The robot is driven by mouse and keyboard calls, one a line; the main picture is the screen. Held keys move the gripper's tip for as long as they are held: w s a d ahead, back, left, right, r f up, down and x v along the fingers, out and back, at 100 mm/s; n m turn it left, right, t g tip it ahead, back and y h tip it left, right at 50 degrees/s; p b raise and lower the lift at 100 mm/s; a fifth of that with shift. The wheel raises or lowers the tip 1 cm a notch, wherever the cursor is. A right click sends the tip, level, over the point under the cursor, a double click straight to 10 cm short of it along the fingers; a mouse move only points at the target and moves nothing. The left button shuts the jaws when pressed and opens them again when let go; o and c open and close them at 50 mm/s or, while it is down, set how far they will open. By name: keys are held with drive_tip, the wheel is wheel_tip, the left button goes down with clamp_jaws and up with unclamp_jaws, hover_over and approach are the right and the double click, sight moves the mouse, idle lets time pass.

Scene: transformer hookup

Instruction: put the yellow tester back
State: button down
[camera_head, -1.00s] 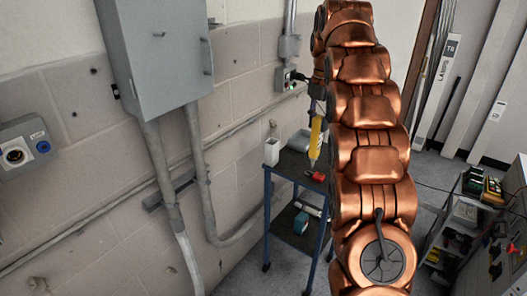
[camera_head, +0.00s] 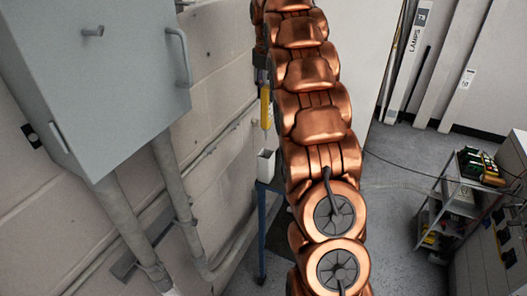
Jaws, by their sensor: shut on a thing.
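The yellow tester (camera_head: 265,107) hangs upright, its thin tip pointing down, just left of my copper arm. My gripper (camera_head: 262,80) is shut on its upper end, and the arm hides part of the gripper. A white open-topped holder (camera_head: 266,165) stands on the corner of the blue-legged cart (camera_head: 262,235). The tester's tip is above the holder and appears apart from it. Most of the cart top is hidden behind my arm.
A grey wall cabinet (camera_head: 100,75) with conduits (camera_head: 180,205) below it fills the left side. A grey shelf cart (camera_head: 462,195) with yellow and dark items stands at the right. Open floor (camera_head: 395,230) lies between my arm and that cart.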

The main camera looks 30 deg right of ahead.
sight(268, 104)
wheel_tip(268, 104, down, 11)
drive_tip(key=b, duration=1)
drive_tip(key=shift+s+f, duration=0.1)
drive_tip(key=shift+f, duration=0.1)
drive_tip(key=shift+f+b, duration=0.6)
drive_tip(key=shift+f, duration=0.65)
drive_tip(key=shift+f+p, duration=0.3)
drive_tip(key=shift+f, duration=0.9)
drive_tip(key=c, duration=0.9)
unclamp_jaws()
drive_tip(key=shift+r, duration=0.2)
drive_tip(key=shift+r, duration=0.9)
wheel_tip(268, 104, up, 10)
drive_tip(key=p, duration=0.7)
drive_tip(key=shift+s, duration=0.1)
